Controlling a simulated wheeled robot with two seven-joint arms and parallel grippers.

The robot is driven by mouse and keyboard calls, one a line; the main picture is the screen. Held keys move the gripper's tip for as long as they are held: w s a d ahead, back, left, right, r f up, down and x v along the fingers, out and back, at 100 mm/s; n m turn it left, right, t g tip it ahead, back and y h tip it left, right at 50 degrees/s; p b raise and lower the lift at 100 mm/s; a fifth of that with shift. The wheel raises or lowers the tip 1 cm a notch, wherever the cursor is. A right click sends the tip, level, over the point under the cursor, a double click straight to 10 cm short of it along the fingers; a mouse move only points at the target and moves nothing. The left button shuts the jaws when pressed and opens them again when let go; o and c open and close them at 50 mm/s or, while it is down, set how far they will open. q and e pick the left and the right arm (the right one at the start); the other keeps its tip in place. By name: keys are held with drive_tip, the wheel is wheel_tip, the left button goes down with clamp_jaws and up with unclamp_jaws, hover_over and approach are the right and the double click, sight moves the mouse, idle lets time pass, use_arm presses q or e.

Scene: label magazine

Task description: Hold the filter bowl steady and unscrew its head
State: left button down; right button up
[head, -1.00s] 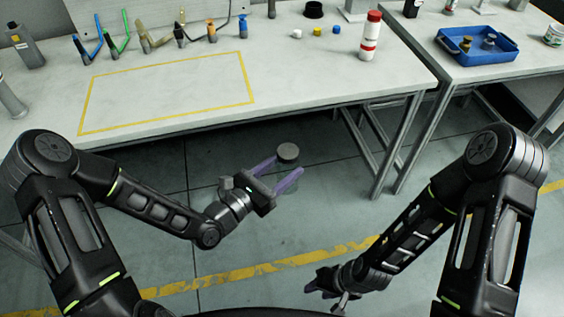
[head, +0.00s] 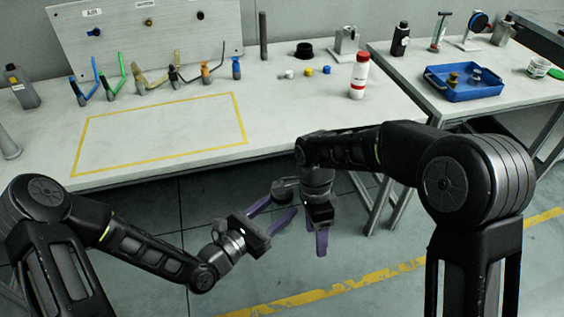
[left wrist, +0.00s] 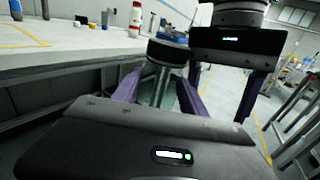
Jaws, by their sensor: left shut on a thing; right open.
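The filter has a round dark grey head, showing in the left wrist view (left wrist: 170,50) above a pale, see-through bowl (left wrist: 158,86). In the head view the filter head (head: 283,188) is partly hidden by my grippers. My left gripper (head: 274,213) is shut on the bowl, its purple fingers on either side, and holds the filter upright in the air in front of the bench. My right gripper (head: 318,238) is open and points down, just right of the filter. In the left wrist view its fingers (left wrist: 218,98) are spread and appear empty.
The bench (head: 190,170) behind has a yellow-outlined clear area, several tools, small caps and a red-and-white bottle (head: 359,76). A blue tray (head: 464,84) with small fittings stands on the right bench. Bench legs stand behind my right arm.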

drive_tip(key=w+a+r+m, duration=0.2)
drive_tip(key=a+r+m, duration=0.1)
drive_tip(key=r, duration=0.3)
drive_tip(key=w+a+r+m+t, duration=0.1)
drive_tip(key=w+a+r+m, duration=0.1)
drive_tip(key=r, duration=0.4)
drive_tip(key=w+a+r+m+t+y, duration=0.1)
drive_tip(key=w+a+r+m, duration=0.1)
drive_tip(key=r, duration=0.4)
drive_tip(key=shift+a+m, duration=0.8)
drive_tip(key=shift+f, duration=0.15)
hover_over(282, 211)
drive_tip(key=w, duration=0.3)
drive_tip(key=shift+a+f, duration=0.1)
drive_tip(key=shift+f, duration=3.85)
drive_tip(key=shift+c, duration=0.3)
